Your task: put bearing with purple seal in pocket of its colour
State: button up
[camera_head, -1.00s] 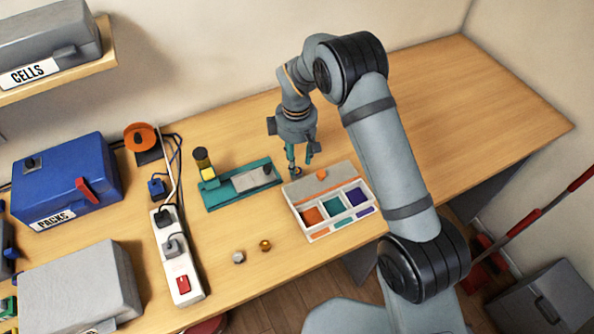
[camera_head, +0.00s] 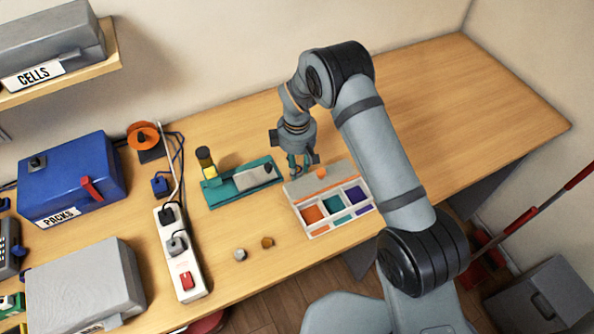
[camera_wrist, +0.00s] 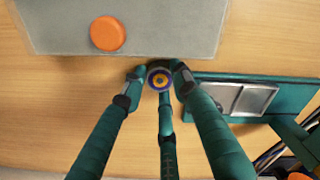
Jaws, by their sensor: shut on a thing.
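A small round bearing (camera_wrist: 159,77) with a purple ring and a gold-coloured centre sits between the fingertips of my gripper (camera_wrist: 158,76) in the wrist view. My gripper is shut on it; in the head view my gripper (camera_head: 301,170) is low over the table, by the tray's back-left corner. The fingers mostly hide the bearing there. The pale tray (camera_head: 303,228) has an orange pocket (camera_head: 312,214), a teal pocket (camera_head: 334,205) and a purple pocket (camera_head: 357,194), the purple one at the right. Whether the bearing touches the table is unclear.
An orange round piece (camera_head: 321,173) lies on the tray's flat grey back part. A teal fixture (camera_head: 225,193) stands left of the tray. A silver piece (camera_head: 240,254) and a brass piece (camera_head: 267,242) lie in front. A power strip (camera_head: 186,272) is further left. Table right of my arm is clear.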

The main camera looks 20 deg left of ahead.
grip_shut()
jog(key=shift+r, duration=0.15)
